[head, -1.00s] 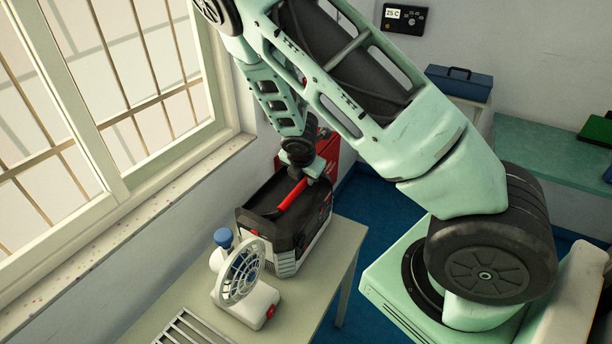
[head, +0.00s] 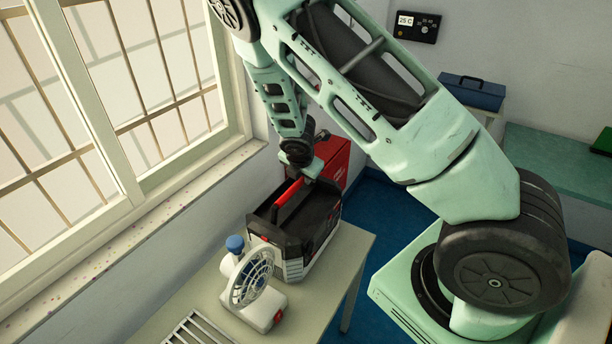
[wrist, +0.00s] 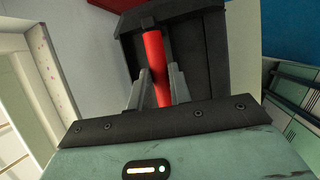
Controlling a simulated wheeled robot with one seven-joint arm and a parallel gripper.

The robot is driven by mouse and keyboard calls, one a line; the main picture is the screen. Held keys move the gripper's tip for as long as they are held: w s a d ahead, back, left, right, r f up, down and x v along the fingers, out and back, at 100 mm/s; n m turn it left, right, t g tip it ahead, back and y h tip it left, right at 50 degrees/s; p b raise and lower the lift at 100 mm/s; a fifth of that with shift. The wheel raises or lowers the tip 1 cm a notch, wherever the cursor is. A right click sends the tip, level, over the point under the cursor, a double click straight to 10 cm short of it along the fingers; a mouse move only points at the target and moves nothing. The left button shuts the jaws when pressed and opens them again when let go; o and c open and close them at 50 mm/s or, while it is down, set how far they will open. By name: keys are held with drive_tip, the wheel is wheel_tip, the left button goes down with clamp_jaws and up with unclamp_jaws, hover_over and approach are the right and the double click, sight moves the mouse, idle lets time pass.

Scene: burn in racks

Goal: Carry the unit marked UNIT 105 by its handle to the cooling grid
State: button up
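A black and grey unit (head: 323,222) with a red handle (head: 287,194) stands on the table near the window. Its marking is too small to read. My gripper (head: 306,174) is at the handle from above. In the wrist view the fingers of my gripper (wrist: 160,80) lie close on both sides of the red handle (wrist: 155,60) and appear shut on it. The black top of the unit (wrist: 200,55) lies beyond. A pale slatted grid (head: 197,330), apparently the cooling grid, lies at the table's near end, partly cut off by the frame.
A white fan (head: 252,280) with a blue knob stands between the unit and the grid. The window sill (head: 150,220) and wall run along the left. A red case (head: 334,160) is behind the unit. A blue toolbox (head: 472,92) stands at the back right.

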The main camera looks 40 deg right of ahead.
drive_tip(key=shift+w+a, duration=0.1)
drive_tip(key=shift+w, duration=0.3)
drive_tip(key=o, duration=1.8)
drive_tip(key=shift+o, duration=0.2)
drive_tip(key=shift+r, duration=0.15)
drive_tip(key=shift+p+v, duration=1.35)
drive_tip(key=shift+v, duration=0.8)
drive_tip(key=shift+s+a+r, duration=0.1)
drive_tip(key=shift+s+r, duration=0.05)
drive_tip(key=shift+r, duration=0.05)
